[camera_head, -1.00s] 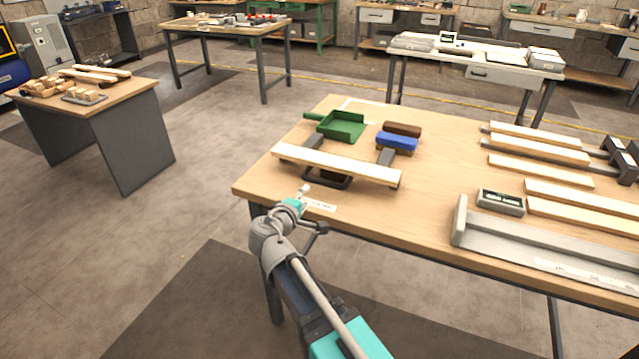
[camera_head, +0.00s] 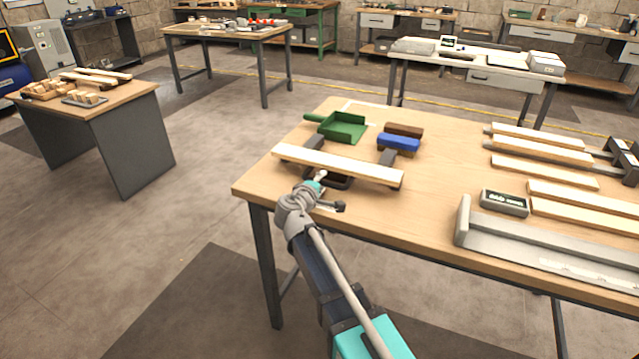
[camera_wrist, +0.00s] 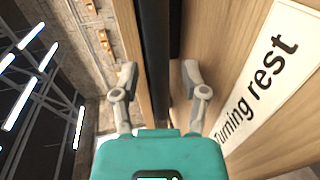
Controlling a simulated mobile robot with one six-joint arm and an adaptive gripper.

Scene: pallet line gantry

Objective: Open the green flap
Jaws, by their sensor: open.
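I cannot make out a green flap in either view. The only green thing on the near table is an open dustpan-like scoop (camera_head: 343,128) with a handle, lying behind the pale plank. My gripper (camera_wrist: 160,72) is open, its two fingers apart on either side of a dark bar (camera_wrist: 154,40) in the wrist view. I cannot tell whether they touch it. In the head view my gripper (camera_head: 321,178) is at the near side of the plank, by a dark frame (camera_head: 342,183) at the table's front left. My wrist partly hides that frame.
The pale plank (camera_head: 335,166) rests across dark supports on the wooden table (camera_head: 440,205). A blue-and-brown brush (camera_head: 398,142) lies behind it. A "Turning rest" label (camera_wrist: 257,85) shows in the wrist view. A grey channel (camera_head: 540,247) and several planks occupy the right.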

